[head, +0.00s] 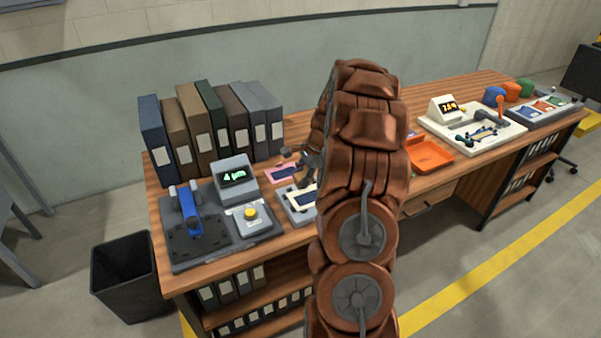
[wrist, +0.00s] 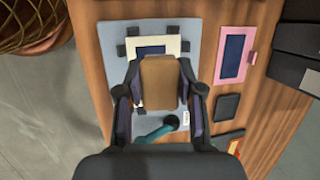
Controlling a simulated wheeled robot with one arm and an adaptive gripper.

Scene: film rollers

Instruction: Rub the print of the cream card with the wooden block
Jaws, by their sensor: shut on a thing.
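My gripper (wrist: 159,88) is shut on the wooden block (wrist: 158,80), a brown piece held between its two fingers. The cream card (wrist: 174,44) lies on a grey-blue board (wrist: 110,60) with dark clips at its edges. Its dark blue print (wrist: 150,50) shows just beyond the block; the block covers the rest from above. I cannot tell whether the block touches the print. In the head view the cream card (head: 302,201) shows partly beside my arm, with my gripper (head: 306,178) over it; the block is hard to make out there.
A pink card (wrist: 233,52) with a blue print lies right of the board. A dark pad (wrist: 227,107) and a teal-handled tool (wrist: 155,133) are near. Binders (head: 212,125) stand behind; a gauge with a green display (head: 235,176) and an orange tray (head: 430,155) flank the arm.

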